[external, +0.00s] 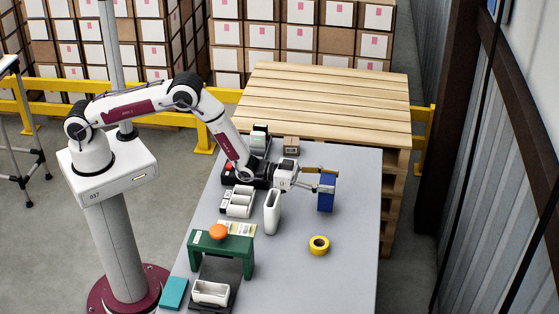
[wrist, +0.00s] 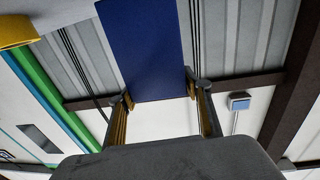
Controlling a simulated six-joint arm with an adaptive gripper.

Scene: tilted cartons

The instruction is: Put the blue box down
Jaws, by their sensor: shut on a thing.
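The blue box (external: 326,195) is upright at the right side of the grey table in the external view. My gripper (external: 333,180) reaches it from the left and is shut on its upper part. In the wrist view the blue box (wrist: 143,50) fills the upper middle, and my gripper's fingers (wrist: 158,92) press its two sides near one end. I cannot tell whether the bottom of the box touches the table or hangs just above it.
A yellow tape roll (external: 319,245) lies in front of the box. A white upright holder (external: 272,212) stands to its left. A green stand (external: 222,252) with an orange ball (external: 218,232) is at the front left. The grey table (external: 355,250) is clear along its right side.

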